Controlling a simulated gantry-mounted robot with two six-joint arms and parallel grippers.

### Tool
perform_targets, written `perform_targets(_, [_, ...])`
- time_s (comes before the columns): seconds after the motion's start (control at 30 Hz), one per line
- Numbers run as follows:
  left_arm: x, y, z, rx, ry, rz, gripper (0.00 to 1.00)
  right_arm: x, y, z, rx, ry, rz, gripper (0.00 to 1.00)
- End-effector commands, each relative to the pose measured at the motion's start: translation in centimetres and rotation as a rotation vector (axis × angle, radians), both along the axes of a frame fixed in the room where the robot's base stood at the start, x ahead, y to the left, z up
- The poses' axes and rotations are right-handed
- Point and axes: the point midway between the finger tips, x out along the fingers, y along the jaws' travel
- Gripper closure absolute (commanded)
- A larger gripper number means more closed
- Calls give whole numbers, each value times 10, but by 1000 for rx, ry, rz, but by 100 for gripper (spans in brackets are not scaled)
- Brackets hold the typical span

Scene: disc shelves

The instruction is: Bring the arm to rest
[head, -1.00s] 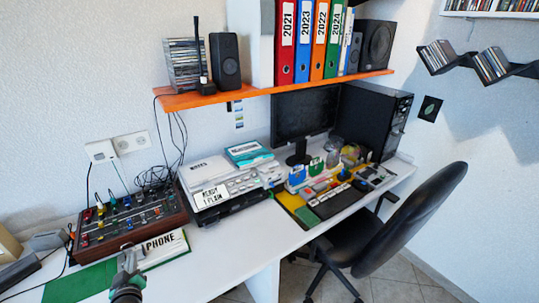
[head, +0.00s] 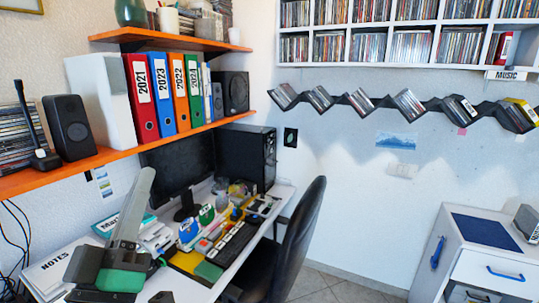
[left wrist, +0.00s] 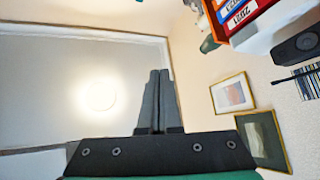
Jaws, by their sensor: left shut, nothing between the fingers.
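My left gripper (head: 144,174) stands at the lower left of the head view, raised in front of the desk and pointing up. Its grey fingers are together with nothing between them. In the left wrist view the two fingers (left wrist: 160,74) lie side by side, shut and empty, against the ceiling. My right gripper is in neither view now. The left gripper hides part of the desk items behind it.
An orange shelf (head: 100,160) with binders and speakers hangs above the desk, close to the gripper. A black monitor (head: 178,172), PC tower (head: 247,158) and chair (head: 300,240) stand beyond. A wavy disc shelf (head: 385,101) and white cabinet (head: 455,228) are at right.

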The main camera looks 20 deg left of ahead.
Motion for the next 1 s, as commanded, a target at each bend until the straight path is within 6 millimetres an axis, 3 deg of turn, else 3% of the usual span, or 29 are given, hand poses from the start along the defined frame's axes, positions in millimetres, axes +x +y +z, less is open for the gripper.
perform_targets(0.03, [-12, -27, 31, 33, -59, -52, 100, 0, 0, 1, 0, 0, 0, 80])
perform_targets(0.17, [-59, -82, 95, 181, -190, -121, 100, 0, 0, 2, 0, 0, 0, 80])
perform_targets(0.2, [-70, -90, 99, 272, -196, -95, 100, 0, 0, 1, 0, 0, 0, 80])
perform_targets(0.27, [-65, -99, 91, 406, -146, -31, 100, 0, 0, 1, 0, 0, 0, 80])
perform_targets(0.33, [-64, -97, 138, 427, -140, -2, 100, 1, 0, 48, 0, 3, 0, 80])
perform_targets(0.47, [-63, -97, 191, 425, -138, -2, 100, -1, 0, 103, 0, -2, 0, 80])
perform_targets(0.9, [-62, -96, 401, 424, -136, 0, 100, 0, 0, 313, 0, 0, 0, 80])
perform_targets(1.0, [-62, -96, 439, 424, -135, -1, 100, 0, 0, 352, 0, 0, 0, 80])
